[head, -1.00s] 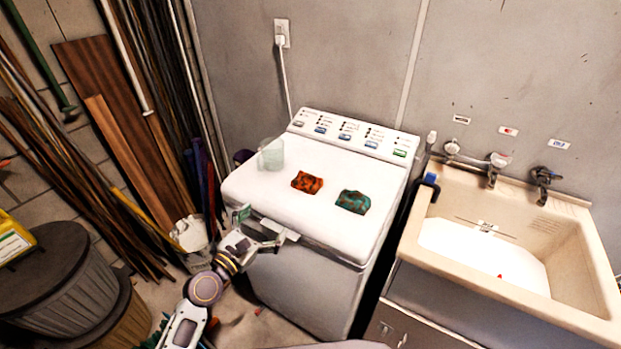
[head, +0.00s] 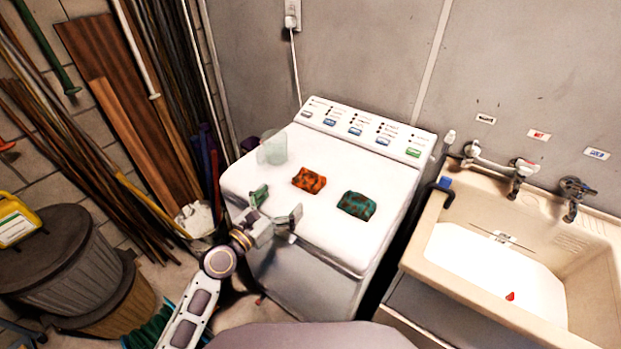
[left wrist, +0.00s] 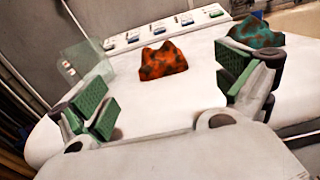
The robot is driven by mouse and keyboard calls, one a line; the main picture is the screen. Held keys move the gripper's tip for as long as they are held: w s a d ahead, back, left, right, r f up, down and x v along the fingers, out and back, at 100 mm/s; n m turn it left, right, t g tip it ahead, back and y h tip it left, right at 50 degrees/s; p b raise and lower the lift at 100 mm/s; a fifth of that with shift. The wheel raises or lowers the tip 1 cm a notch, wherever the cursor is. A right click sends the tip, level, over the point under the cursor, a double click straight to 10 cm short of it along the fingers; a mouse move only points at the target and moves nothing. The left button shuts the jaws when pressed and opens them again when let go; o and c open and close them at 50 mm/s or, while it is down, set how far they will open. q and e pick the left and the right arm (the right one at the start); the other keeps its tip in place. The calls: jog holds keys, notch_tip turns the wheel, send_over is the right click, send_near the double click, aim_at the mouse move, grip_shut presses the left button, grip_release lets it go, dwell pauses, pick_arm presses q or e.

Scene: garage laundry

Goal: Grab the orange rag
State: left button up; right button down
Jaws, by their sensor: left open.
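The orange rag (head: 309,181), crumpled with dark spots, lies on the white top of the washing machine (head: 330,229). My left gripper (head: 277,205) is open and empty at the washer's front left edge, short of the rag. In the left wrist view the rag (left wrist: 162,62) lies beyond and between the spread green-padded fingers (left wrist: 165,95), not touching them. A green spotted rag (head: 357,205) lies to the right of the orange one; it also shows behind the right finger in the left wrist view (left wrist: 257,33). My right gripper is not in view.
A translucent cup (head: 272,150) stands on the washer's left, behind the gripper. The control panel (head: 365,130) rises at the back. A beige sink (head: 460,262) stands to the right. Bins (head: 75,262) and leaning poles crowd the left.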

aim_at(307, 173)
pick_arm(q)
jog(key=shift+w, duration=0.1)
jog(key=shift+x, duration=2.35)
jog(key=shift+p+x, duration=0.3)
jog(key=shift+x, duration=1.15)
jog(key=shift+w+d, duration=0.2)
jog(key=shift+w, duration=0.1)
pick_arm(e)
jog(key=shift+s+a+r, duration=0.15)
jog(key=shift+s+a, duration=0.05)
jog(key=shift+s, duration=0.25)
jog(key=shift+s+a+r, duration=0.1)
jog(key=shift+s+a, duration=0.05)
jog(key=shift+s, duration=0.25)
pick_arm(q)
jog(key=shift+w+d, duration=0.1)
jog(key=shift+w, duration=0.05)
pick_arm(e)
jog(key=shift+w, duration=0.15)
pick_arm(q)
jog(key=shift+w, duration=0.1)
jog(key=shift+w+d+r, duration=0.15)
jog(key=shift+w+d, duration=0.15)
jog(key=shift+w, duration=0.2)
jog(key=shift+x, duration=1.85)
pick_arm(e)
jog(key=shift+w+a+r, duration=0.15)
jog(key=shift+w, duration=0.05)
